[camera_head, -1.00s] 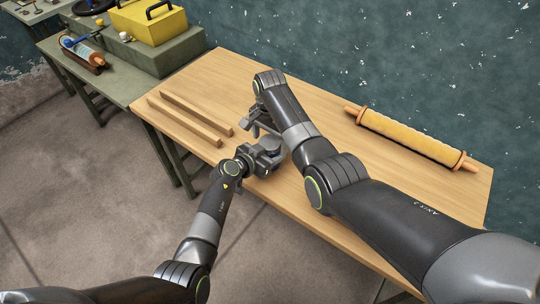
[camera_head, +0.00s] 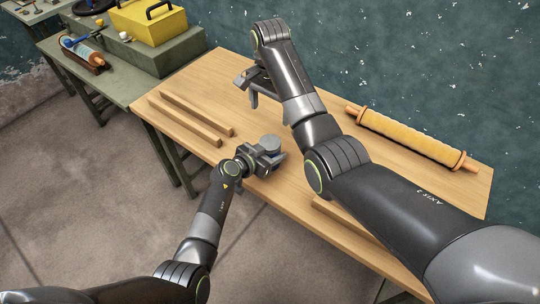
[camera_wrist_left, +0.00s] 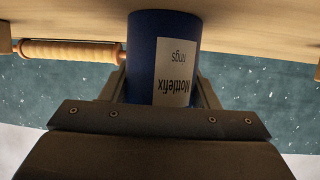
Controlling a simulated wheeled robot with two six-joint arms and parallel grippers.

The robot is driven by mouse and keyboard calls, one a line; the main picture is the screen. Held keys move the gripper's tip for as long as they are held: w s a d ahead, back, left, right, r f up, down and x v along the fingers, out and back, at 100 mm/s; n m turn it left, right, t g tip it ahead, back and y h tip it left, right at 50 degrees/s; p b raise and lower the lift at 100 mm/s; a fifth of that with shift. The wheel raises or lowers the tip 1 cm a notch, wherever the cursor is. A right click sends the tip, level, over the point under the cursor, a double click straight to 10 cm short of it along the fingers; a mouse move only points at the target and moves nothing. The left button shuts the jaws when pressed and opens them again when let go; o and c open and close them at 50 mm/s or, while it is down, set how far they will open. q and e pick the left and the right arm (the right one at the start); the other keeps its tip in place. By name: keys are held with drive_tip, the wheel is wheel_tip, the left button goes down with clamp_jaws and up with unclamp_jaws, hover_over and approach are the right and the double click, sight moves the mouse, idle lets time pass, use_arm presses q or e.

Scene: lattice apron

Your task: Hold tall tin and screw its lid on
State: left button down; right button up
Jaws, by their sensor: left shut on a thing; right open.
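The tall tin is blue with a pale label in the left wrist view (camera_wrist_left: 143,50), where it appears upside down between two fingers. In the head view a grey round lid (camera_head: 271,143) sits on top of it, apparently level; I cannot tell how tight it is. My left gripper (camera_head: 265,158) is shut around the tin near the table's front edge and hides most of its side. My right gripper (camera_head: 246,90) is open and empty, above the table, up and left of the tin and clear of it.
Two wooden strips (camera_head: 190,118) lie left of the tin on the wooden table (camera_head: 215,75). A yellow roll with wooden ends (camera_head: 410,138) lies at the back right. Another strip shows partly under my right arm. A green side table holds a yellow toolbox (camera_head: 150,22).

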use_arm(q)
drive_tip(key=shift+c, duration=2.2)
unclamp_jaws()
drive_tip(key=shift+a, duration=0.1)
drive_tip(key=shift+s+a+r, duration=0.15)
drive_tip(key=shift+s, duration=0.1)
drive_tip(key=p+v, duration=0.3)
drive_tip(key=v, duration=1.3)
drive_tip(key=shift+s+a, duration=0.2)
drive_tip(key=shift+a, duration=0.05)
